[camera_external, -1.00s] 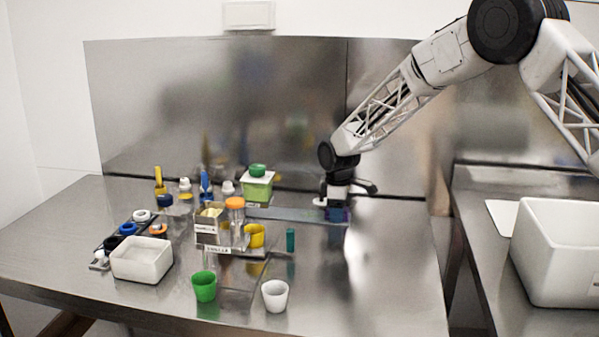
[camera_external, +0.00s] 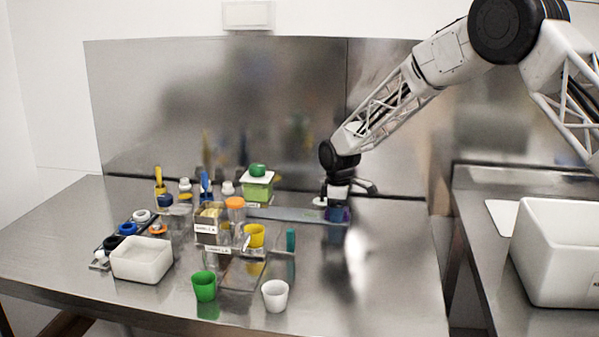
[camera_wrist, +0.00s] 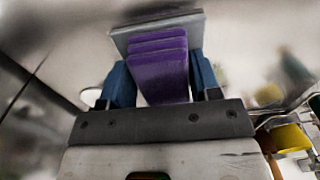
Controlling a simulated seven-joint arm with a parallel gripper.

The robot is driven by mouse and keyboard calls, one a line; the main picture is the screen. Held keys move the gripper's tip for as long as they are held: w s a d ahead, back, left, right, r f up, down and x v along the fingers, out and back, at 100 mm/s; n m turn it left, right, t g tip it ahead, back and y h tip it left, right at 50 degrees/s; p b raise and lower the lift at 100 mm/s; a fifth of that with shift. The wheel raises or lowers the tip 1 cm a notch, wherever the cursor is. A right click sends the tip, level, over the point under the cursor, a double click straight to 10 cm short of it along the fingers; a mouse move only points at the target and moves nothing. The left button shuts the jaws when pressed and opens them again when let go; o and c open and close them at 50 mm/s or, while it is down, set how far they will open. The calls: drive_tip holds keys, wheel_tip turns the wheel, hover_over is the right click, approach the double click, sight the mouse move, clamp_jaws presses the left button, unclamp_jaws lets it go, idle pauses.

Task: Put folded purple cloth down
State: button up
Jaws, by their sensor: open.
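The folded purple cloth (camera_wrist: 158,68) shows in the wrist view as a layered stack between the two blue fingers of my gripper (camera_wrist: 160,85). The fingers stand at its left and right sides, with small or no visible gaps. A flat grey plate or tray (camera_wrist: 125,37) lies under or behind the cloth. In the external view my gripper (camera_external: 338,214) points down at the right part of the steel table, with a small dark purple patch of the cloth (camera_external: 345,215) at the fingers. My gripper is open around the cloth.
Left of my gripper stand a green box with a white lid (camera_external: 258,188), a yellow cup (camera_external: 254,236) and a teal block (camera_external: 291,240). A green cup (camera_external: 204,286), a white cup (camera_external: 275,295) and a white tub (camera_external: 142,259) stand nearer the front. The table's right front is clear.

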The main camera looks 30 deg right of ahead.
drive_tip(key=shift+s+a+f, duration=0.2)
drive_tip(key=shift+f, duration=0.25)
drive_tip(key=shift+s+a+f, duration=0.15)
drive_tip(key=shift+s+f, duration=0.05)
drive_tip(key=shift+f, duration=0.2)
drive_tip(key=shift+r, duration=0.25)
drive_tip(key=shift+c, duration=0.5)
drive_tip(key=shift+o, duration=0.5)
drive_tip(key=shift+r, duration=0.35)
wheel_tip(320, 180, up, 13)
drive_tip(key=shift+w+d, duration=0.25)
drive_tip(key=shift+w, duration=0.05)
drive_tip(key=shift+f, duration=0.1)
